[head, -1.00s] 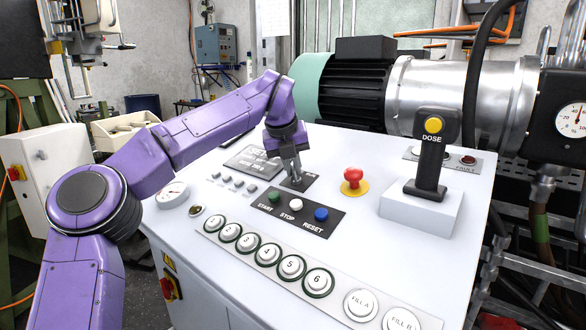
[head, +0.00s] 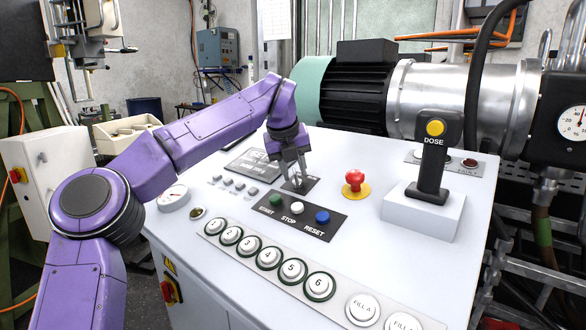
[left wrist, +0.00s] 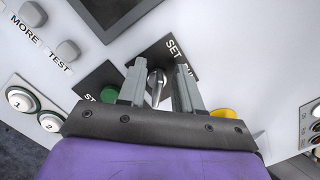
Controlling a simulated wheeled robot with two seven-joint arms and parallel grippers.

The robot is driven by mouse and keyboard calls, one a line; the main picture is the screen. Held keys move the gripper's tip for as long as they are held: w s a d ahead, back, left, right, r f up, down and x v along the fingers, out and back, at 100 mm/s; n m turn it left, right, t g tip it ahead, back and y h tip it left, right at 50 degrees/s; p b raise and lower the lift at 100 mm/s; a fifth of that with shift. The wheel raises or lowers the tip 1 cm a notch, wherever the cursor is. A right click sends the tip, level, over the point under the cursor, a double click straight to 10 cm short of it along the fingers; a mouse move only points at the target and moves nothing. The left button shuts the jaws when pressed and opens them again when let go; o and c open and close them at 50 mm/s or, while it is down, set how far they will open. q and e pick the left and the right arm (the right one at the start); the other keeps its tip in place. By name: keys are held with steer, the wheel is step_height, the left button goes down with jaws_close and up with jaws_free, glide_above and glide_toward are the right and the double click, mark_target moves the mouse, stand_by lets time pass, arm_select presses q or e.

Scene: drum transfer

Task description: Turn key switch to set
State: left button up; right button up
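The key switch (left wrist: 156,84) is a silver key on a small dark plate (left wrist: 176,57) lettered SET and a partly hidden second word. In the left wrist view the key stands between the two fingers of my left gripper (left wrist: 160,88), with gaps on both sides. The gripper is open. In the head view my left gripper (head: 294,176) points down at the plate (head: 310,184) on the white console, and its fingers mostly hide the key. My right gripper is not in view.
A black panel with START (head: 275,200), STOP (head: 297,208) and RESET (head: 321,216) buttons lies just in front. A red mushroom button (head: 355,178) is to the right, then the DOSE lever (head: 433,160). A dark display (head: 256,161) lies to the left.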

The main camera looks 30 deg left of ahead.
arm_select(q)
steer(key=a+v, duration=0.1)
steer(key=v, duration=0.9)
steer(key=shift+d+r+p, duration=0.25)
steer(key=shift+d+p, duration=0.1)
steer(key=shift+d, duration=0.15)
steer(key=shift+s, duration=0.1)
